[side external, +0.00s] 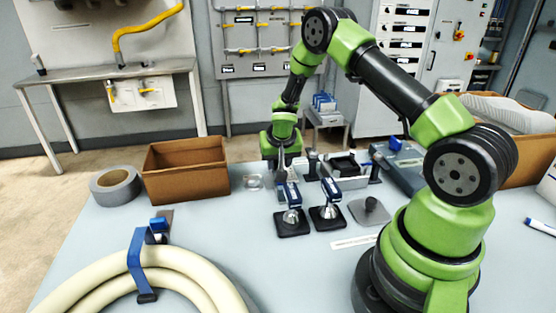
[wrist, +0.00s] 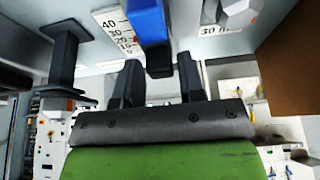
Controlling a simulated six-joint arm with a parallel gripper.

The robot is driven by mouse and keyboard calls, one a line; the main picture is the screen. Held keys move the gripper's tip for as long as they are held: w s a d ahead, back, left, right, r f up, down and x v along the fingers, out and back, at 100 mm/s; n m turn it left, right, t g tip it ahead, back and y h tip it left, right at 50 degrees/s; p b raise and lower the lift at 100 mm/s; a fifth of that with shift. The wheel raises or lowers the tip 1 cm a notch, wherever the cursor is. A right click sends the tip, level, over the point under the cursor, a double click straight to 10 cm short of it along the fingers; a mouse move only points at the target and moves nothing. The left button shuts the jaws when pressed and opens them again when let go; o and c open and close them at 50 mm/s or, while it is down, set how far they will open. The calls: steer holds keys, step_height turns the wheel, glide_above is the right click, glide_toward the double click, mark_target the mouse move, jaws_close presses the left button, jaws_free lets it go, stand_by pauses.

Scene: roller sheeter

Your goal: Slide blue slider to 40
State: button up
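The blue slider (wrist: 149,20) shows at the top middle of the wrist view, with a dark lower end. A white scale (wrist: 115,28) marked 10 to 40 stands at its left; the exact reading cannot be told. My gripper (wrist: 158,66) has its two dark fingers apart, with the slider's dark end seen in the gap between them. Whether they touch it cannot be told. In the side external view my gripper (side external: 281,166) points down just behind two blue-and-white devices, the left (side external: 288,193) and the right (side external: 327,189), on black bases.
A cardboard box (side external: 186,170) and a grey tape roll (side external: 115,187) stand at the left. A strapped cream hose (side external: 150,270) lies in front. A grey plate with a knob (side external: 370,211) sits right of the devices. A black post (wrist: 65,52) shows in the wrist view.

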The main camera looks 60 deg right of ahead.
mark_target(278, 161)
steer(key=shift+o, duration=0.9)
steer(key=v, duration=0.9)
steer(key=shift+r, duration=0.4)
steer(key=shift+s+a, duration=0.1)
steer(key=shift+a, duration=0.05)
steer(key=w+d+g+y, duration=0.2)
steer(key=d+g+y, duration=0.1)
steer(key=shift+w+r, duration=0.15)
steer(key=shift+w, duration=0.25)
step_height(278, 161, down, 10)
steer(key=shift+r, duration=0.1)
